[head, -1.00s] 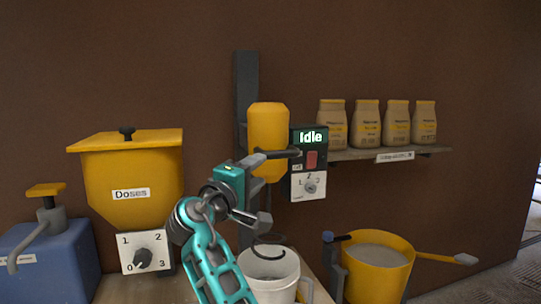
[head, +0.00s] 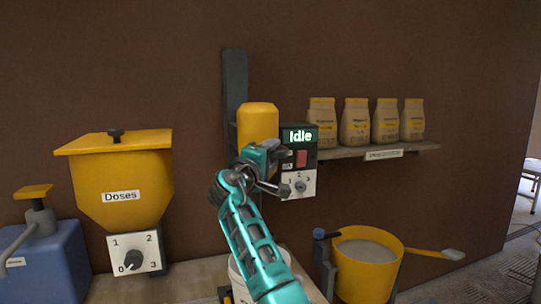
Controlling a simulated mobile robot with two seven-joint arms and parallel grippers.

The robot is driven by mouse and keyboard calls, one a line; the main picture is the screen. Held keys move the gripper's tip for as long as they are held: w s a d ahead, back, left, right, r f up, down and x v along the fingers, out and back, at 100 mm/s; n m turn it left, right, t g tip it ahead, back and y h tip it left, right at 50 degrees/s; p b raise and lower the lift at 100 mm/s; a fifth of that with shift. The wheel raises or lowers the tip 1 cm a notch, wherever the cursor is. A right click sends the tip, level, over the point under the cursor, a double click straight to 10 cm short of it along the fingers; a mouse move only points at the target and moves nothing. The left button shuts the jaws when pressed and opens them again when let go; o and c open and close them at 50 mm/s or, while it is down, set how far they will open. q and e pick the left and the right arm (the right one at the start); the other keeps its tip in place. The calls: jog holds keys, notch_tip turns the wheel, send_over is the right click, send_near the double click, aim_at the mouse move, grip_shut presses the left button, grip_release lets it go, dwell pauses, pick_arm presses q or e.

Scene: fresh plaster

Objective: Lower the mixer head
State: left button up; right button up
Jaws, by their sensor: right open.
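The mixer head is a yellow cylinder (head: 258,122) on a dark upright column (head: 235,82) against the brown wall. A white bucket (head: 238,284) stands below it, mostly hidden by my right arm. My right gripper (head: 272,162) is open and in front of the lower part of the mixer head. It covers the place where the head's dark handle shows in the earlier frame, so I cannot tell whether it touches the handle. My left gripper is out of view.
A control box reading "Idle" (head: 300,136) with a red switch (head: 301,158) and a dial plate (head: 299,185) is right of the head. A yellow dose hopper (head: 120,180) and blue tank (head: 48,262) are left.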

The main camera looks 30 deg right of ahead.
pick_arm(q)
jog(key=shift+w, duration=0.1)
pick_arm(e)
jog(key=shift+c, duration=0.3)
jog(key=shift+c, duration=0.7)
grip_shut()
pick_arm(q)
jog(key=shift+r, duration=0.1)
pick_arm(e)
jog(key=shift+f, duration=0.35)
pick_arm(q)
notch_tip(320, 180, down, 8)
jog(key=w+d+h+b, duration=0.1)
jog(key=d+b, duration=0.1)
jog(key=b, duration=1)
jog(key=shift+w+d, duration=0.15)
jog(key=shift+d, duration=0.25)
pick_arm(e)
notch_tip(320, 180, down, 19)
jog(key=shift+r, duration=0.2)
